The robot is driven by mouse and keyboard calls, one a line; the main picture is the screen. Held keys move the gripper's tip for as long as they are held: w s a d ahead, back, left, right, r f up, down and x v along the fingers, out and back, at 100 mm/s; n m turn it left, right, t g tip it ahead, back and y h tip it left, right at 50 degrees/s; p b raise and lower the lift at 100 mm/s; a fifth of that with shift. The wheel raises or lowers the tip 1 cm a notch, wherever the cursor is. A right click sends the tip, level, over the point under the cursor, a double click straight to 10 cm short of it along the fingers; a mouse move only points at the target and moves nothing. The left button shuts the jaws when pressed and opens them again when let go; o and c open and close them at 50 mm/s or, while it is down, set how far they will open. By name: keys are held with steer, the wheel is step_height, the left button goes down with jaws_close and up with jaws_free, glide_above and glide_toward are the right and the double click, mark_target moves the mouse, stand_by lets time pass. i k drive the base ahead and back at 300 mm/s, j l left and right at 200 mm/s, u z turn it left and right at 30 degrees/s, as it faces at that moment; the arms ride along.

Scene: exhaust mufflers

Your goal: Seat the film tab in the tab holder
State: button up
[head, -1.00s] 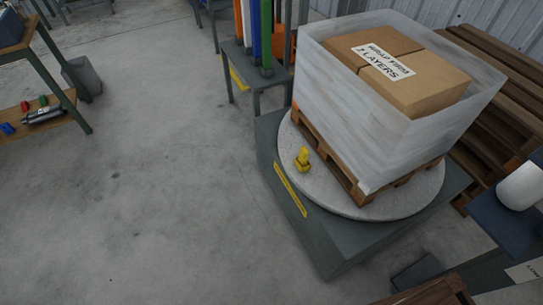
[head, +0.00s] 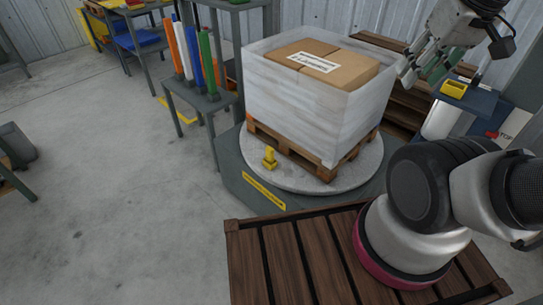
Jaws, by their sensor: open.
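A small yellow fitting (head: 269,158), possibly the tab holder, stands upright on the round turntable (head: 300,182) beside the pallet's near left corner. I cannot make out a separate film tab. The load is wrapped in whitish translucent film (head: 290,108) around cardboard boxes (head: 318,64). My gripper (head: 418,78) is at the upper right, beyond the load's right side, with its fingers pointing down and left. It is open, and I see nothing held in it. It appears apart from the film, though the depth is hard to judge.
A blue-topped stand (head: 480,101) with a yellow bin (head: 453,88) is right of the load. A small table (head: 205,101) with coloured upright rolls stands behind left.

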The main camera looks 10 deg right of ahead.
mark_target(454, 93)
steer(key=z, duration=1.3)
steer(key=u, duration=1.45)
steer(key=i+j+z, duration=0.15)
steer(key=j, duration=0.2)
steer(key=i+j+z, duration=0.15)
steer(key=j, duration=0.25)
steer(key=i+j+z, duration=0.1)
steer(key=i+j, duration=0.15)
steer(key=j, duration=0.2)
steer(key=i+j+z, duration=0.15)
steer(key=j, duration=0.25)
steer(key=i+j+z, duration=0.15)
steer(key=j, duration=0.3)
steer(key=j+z, duration=0.15)
steer(key=j, duration=0.3)
